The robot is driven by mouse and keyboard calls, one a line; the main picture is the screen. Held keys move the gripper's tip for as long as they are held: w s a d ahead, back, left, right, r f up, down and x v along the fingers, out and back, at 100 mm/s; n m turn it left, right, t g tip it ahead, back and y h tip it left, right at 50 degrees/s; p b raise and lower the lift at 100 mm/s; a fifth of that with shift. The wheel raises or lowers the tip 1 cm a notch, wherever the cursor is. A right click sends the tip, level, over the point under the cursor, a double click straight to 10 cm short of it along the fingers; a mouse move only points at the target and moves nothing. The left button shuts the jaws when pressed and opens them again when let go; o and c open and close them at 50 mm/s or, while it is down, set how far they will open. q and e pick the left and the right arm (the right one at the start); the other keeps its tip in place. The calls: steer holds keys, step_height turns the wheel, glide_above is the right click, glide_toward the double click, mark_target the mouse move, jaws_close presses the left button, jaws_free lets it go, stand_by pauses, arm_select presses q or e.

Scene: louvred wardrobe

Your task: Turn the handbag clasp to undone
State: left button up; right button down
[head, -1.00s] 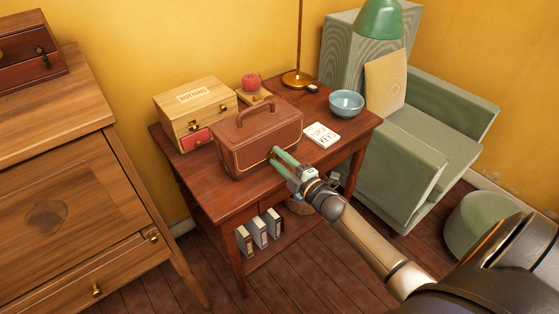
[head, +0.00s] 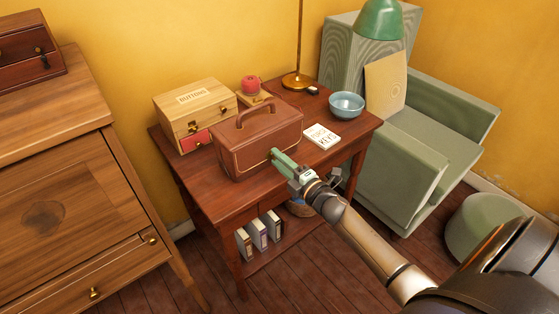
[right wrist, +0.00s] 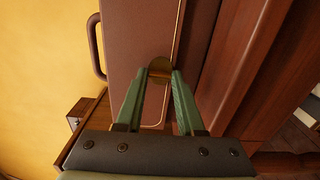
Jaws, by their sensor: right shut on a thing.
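The brown handbag (head: 258,143) stands upright on the side table, its arched handle raised. Its brass clasp (right wrist: 160,65) is on the front face and shows between my green fingertips in the right wrist view. My right gripper (head: 274,154) reaches the bag's front from the lower right and is shut on the clasp. The fingers hide most of the clasp in the head view, so its exact angle is hard to tell. The handbag also fills much of the right wrist view (right wrist: 135,40), turned on its side. My left gripper is not in view.
A green armchair (head: 425,150) is to the right, a wooden cabinet (head: 60,210) to the left.

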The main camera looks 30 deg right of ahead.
steer(key=c, duration=0.5)
jaws_free()
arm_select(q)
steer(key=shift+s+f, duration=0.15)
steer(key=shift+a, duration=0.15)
arm_select(e)
steer(key=s, duration=0.8)
steer(key=s+d, duration=0.1)
steer(key=s, duration=0.3)
steer(key=shift+s, duration=0.3)
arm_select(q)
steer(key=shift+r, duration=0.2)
